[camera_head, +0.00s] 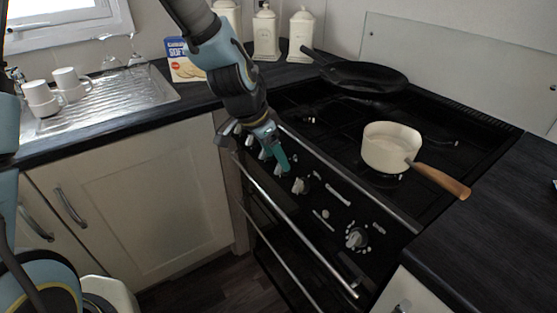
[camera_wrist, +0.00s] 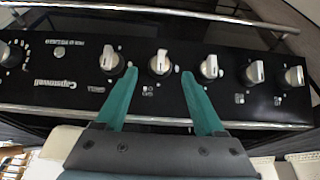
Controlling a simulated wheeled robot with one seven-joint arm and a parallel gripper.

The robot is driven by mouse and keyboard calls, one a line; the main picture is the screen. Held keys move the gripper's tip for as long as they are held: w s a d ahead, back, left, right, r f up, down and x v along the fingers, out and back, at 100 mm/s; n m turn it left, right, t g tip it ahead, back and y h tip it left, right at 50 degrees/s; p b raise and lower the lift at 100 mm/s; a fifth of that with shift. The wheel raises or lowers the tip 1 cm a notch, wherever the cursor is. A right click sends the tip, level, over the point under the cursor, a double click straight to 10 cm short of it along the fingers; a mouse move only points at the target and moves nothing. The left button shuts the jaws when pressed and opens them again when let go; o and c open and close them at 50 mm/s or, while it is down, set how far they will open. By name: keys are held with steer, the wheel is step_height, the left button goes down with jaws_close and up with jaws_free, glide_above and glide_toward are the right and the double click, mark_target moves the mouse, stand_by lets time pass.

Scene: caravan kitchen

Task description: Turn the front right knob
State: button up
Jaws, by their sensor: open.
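The cooker's control panel (camera_head: 322,212) carries a row of pale knobs. In the wrist view my gripper (camera_wrist: 159,74) is open, with its two green fingers pointing at the panel. One knob (camera_wrist: 160,62) shows between the fingertips; I cannot tell whether they touch it. Another knob (camera_wrist: 111,64) is just left of the left finger, and a third (camera_wrist: 208,66) is just right of the right finger. In the head view my gripper (camera_head: 279,158) is at the panel and hides part of the row. The burner labels are too small to read, so I cannot tell which is front right.
A cream saucepan (camera_head: 390,147) with a wooden handle (camera_head: 440,180) and a black frying pan (camera_head: 363,75) stand on the hob. An oven rail (camera_head: 300,235) runs below the panel. A separate knob (camera_head: 356,238) is at the panel's right end. Mugs (camera_head: 42,98) stand by the sink.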

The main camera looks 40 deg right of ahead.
mark_target(281, 169)
steer(key=shift+x, duration=1.55)
jaws_close()
